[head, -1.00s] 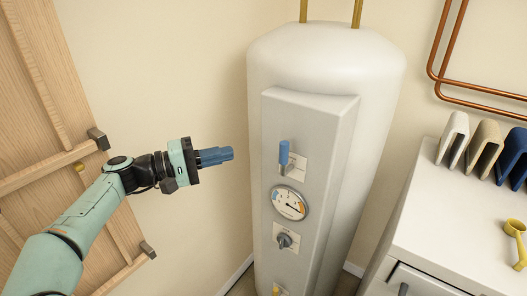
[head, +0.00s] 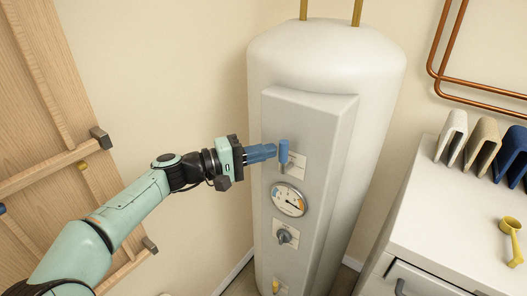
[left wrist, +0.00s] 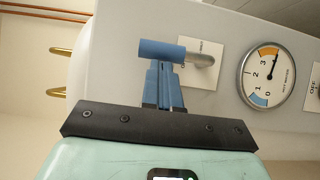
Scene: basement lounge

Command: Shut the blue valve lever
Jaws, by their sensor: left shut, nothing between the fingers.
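The blue valve lever (head: 283,151) sticks up from its pivot near the top of the panel on the white tank. In the left wrist view the lever (left wrist: 161,50) lies across the picture, with its grey metal stem (left wrist: 200,60) running to the pale plate on the panel. My left gripper (head: 274,151) is shut and empty. Its blue fingertips are right beside the left side of the lever; in the left wrist view the fingers (left wrist: 164,85) reach up to the lever's edge. Whether they touch it I cannot tell. My right gripper is not in view.
Below the lever on the panel are a round gauge (head: 288,200), a grey knob (head: 284,237) and a yellow part (head: 276,287). A white cabinet (head: 430,225) stands at the right with a yellow scoop (head: 512,238) on top.

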